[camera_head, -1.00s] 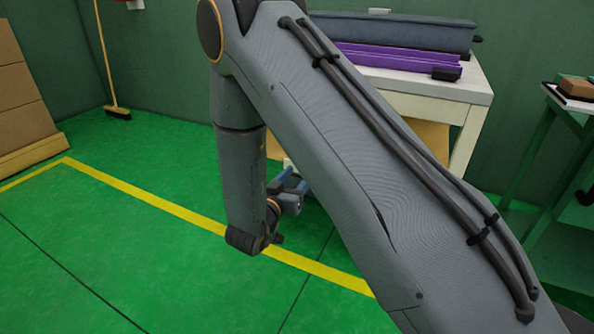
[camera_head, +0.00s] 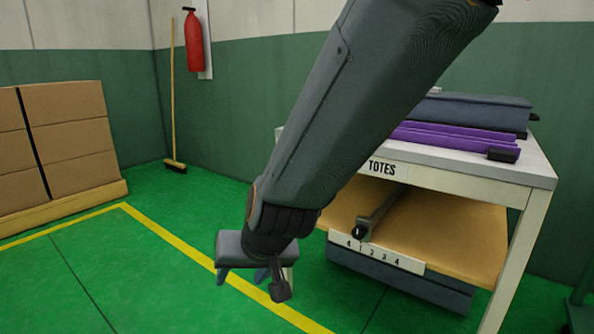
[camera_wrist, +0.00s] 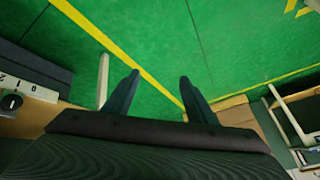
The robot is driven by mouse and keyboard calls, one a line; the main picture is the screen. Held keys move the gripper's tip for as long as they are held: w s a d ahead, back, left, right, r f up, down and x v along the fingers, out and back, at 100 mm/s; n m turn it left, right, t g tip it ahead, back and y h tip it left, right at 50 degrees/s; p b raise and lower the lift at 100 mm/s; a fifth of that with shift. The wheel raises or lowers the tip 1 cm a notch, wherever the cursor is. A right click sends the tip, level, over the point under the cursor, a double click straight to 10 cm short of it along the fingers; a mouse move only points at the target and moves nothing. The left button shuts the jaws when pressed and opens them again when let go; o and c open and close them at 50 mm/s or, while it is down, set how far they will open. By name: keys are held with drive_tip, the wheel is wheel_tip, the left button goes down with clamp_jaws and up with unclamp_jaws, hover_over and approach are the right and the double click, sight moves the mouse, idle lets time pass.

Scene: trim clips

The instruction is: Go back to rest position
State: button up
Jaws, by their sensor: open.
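My arm reaches down across the middle of the head view, in front of the white table (camera_head: 463,177) marked TOTES. My gripper (camera_head: 243,276) hangs at its lower end over the green floor, partly hidden by the wrist. In the wrist view my gripper (camera_wrist: 160,88) shows two dark fingers spread apart. Only green floor and a yellow line lie between and beyond them. The gripper holds nothing.
Purple trays (camera_head: 455,139) and a blue-grey case (camera_head: 470,110) lie on the table top. A wooden shelf (camera_head: 455,235) with a numbered strip (camera_head: 380,253) is below. Open floor lies left.

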drive_tip(key=s+d+r+n+g+h, duration=0.1)
drive_tip(key=s+d+r+n+g, duration=0.3)
drive_tip(key=s, duration=0.6)
drive_tip(key=s+d+g+h, duration=0.1)
drive_tip(key=s+d+h, duration=0.1)
drive_tip(key=s+d, duration=0.6)
drive_tip(key=d+r+m+p, duration=0.2)
drive_tip(key=d+r+p, duration=0.4)
drive_tip(key=r+p, duration=0.3)
drive_tip(key=s+d+r+m+h+p, duration=0.1)
drive_tip(key=d+r+p, duration=0.5)
drive_tip(key=p, duration=1)
drive_tip(key=d+r+m+p, duration=0.4)
drive_tip(key=d+r+p, duration=0.2)
drive_tip(key=r+p, duration=0.7)
drive_tip(key=shift+s, duration=0.3)
